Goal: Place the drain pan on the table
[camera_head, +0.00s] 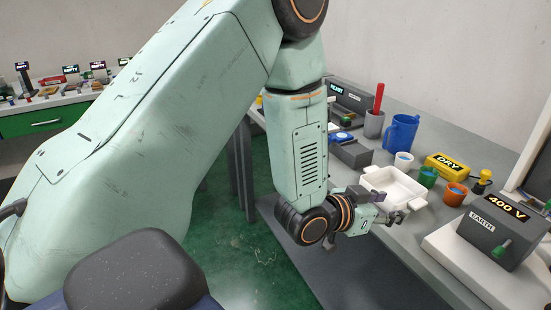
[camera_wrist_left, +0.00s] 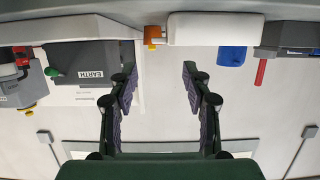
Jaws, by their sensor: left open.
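The white drain pan (camera_head: 404,199) is a shallow square tray. It appears to rest on the grey table (camera_head: 423,238) near its front edge. In the left wrist view, which is upside down, the pan's pale side (camera_wrist_left: 215,28) shows beyond the fingers and mostly to the right. My left gripper (camera_head: 394,217) is at the pan's near side, partly in front of it. Its two fingers (camera_wrist_left: 158,70) are spread with nothing between them. Whether a finger touches the pan cannot be told. My right gripper is not in view.
Behind the pan stand a blue jug (camera_head: 401,133), a white cup (camera_head: 403,161), a green cup (camera_head: 428,177), an orange cup (camera_head: 455,194) and a yellow DRY block (camera_head: 446,167). A grey 400 V EARTH box (camera_head: 497,231) is at the right.

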